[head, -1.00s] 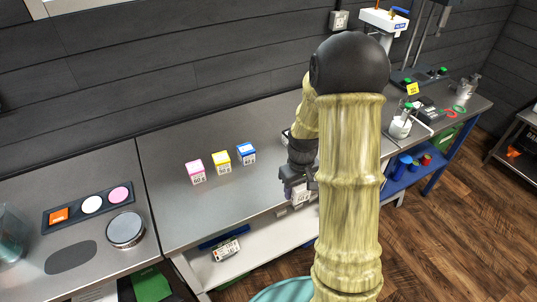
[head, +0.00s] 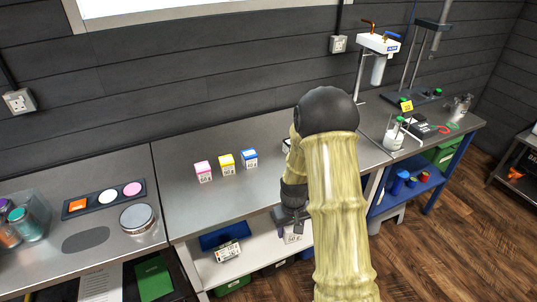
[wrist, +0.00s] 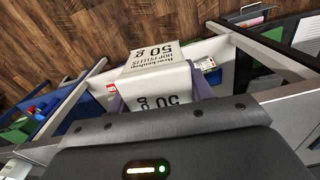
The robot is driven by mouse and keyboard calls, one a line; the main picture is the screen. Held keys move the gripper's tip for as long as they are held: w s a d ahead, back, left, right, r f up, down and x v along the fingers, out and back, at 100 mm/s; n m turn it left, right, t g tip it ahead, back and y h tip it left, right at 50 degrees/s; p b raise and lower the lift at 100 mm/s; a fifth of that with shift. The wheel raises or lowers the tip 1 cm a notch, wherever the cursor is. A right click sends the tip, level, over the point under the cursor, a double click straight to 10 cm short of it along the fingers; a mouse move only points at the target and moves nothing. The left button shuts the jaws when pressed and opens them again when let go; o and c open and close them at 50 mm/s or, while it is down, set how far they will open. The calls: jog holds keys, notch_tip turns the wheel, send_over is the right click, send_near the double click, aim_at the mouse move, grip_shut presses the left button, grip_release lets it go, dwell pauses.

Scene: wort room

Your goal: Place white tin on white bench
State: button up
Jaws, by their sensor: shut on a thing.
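My gripper (head: 290,220) is shut on the white tin (head: 292,236), a white block labelled hop pellets, 50 g. In the wrist view the tin (wrist: 155,75) sits between the finger pads, its label facing the camera. In the head view my arm covers part of the gripper and tin. They hang by the front edge of the middle bench (head: 225,205), which has a grey metal top and white frame; no contact with it can be made out.
Pink (head: 203,171), yellow (head: 226,163) and blue (head: 249,158) tins stand in a row on the middle bench. Bare top lies in front of them. The left bench holds a round silver container (head: 138,221). The right bench has a blue frame (head: 405,190).

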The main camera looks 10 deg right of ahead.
jog(key=a+f+m, duration=0.1)
jog(key=a+f, duration=0.4)
jog(key=f, duration=0.3)
jog(key=shift+w+f, duration=0.15)
jog(key=shift+f, duration=0.1)
